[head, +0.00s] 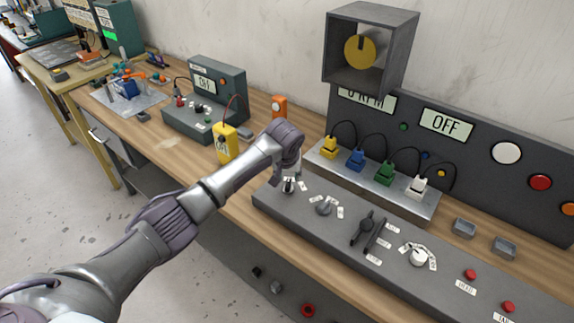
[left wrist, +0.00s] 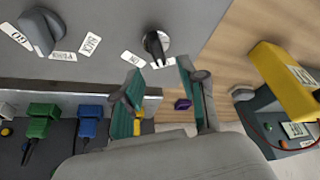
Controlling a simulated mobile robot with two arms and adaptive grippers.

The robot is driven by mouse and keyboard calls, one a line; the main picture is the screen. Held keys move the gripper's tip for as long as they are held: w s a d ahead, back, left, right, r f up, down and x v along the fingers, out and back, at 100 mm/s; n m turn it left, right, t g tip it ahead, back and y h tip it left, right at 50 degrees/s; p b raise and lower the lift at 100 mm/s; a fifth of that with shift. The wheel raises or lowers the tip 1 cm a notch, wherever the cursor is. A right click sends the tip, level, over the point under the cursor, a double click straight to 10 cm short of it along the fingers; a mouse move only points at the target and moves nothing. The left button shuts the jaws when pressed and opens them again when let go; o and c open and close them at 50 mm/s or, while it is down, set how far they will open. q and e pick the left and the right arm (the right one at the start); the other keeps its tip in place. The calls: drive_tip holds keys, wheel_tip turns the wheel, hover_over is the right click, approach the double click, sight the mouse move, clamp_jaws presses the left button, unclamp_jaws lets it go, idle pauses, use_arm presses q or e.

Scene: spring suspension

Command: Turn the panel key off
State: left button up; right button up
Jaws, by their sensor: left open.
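The panel key (head: 288,187) is a small dark key in a round silver lock at the left end of the grey control panel (head: 300,215). In the left wrist view the key (left wrist: 154,44) stands near the top centre, with small white labels beside its lock. My left gripper (head: 292,172) is just above the key in the head view and partly covers it. In the left wrist view its two green-padded fingers (left wrist: 160,88) are apart with nothing between them, and the key lies beyond their tips. My right gripper is not in view.
A grey knob (head: 324,208) sits next to the key, with black levers (head: 367,230) and a white dial (head: 418,257) farther right. Coloured plugs (head: 357,159) stand behind the panel. A yellow meter (head: 224,143) is left of the gripper. A wall display (head: 446,123) reads OFF.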

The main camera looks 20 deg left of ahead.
use_arm(q)
drive_tip(key=v, duration=0.7)
drive_tip(key=shift+r, duration=0.35)
drive_tip(key=shift+s, duration=0.15)
